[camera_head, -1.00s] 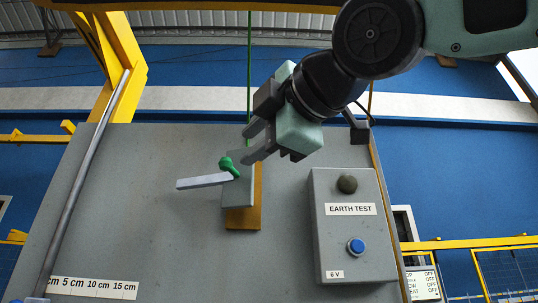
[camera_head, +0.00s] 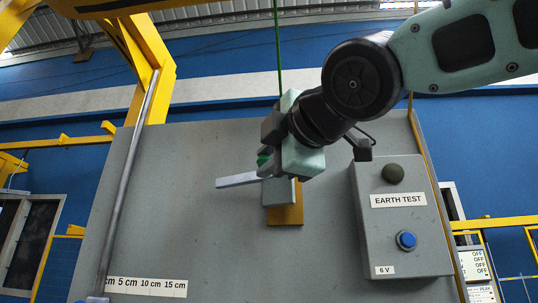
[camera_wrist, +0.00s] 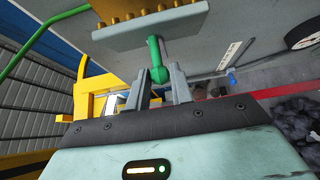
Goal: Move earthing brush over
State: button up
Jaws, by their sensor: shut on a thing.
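The block's face (camera_wrist: 150,35) with several brass-coloured studs shows just beyond the fingers. Contact at the fingertips is hard to see.
A grey panel (camera_head: 190,235) stands behind the brush. On its right is the EARTH TEST box (camera_head: 400,235) with a dark lamp and a blue button (camera_head: 406,240). A centimetre scale (camera_head: 145,286) is at the lower left. A green cable (camera_head: 278,50) runs upward.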

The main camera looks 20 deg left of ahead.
jog(key=shift+w+d+p, duration=0.25)
jog(key=shift+w+p, duration=0.3)
jog(key=shift+w, duration=0.15)
jog(key=shift+w+d+p, duration=0.3)
jog(key=shift+w+p, duration=0.25)
jog(key=shift+w, duration=0.1)
jog(key=shift+w+d+p, duration=0.25)
jog(key=shift+w+p, duration=0.3)
jog(key=shift+w, duration=0.15)
jog(key=shift+w+d+p, duration=0.15)
jog(key=shift+w+p, duration=0.55)
jog(key=shift+p, duration=0.1)
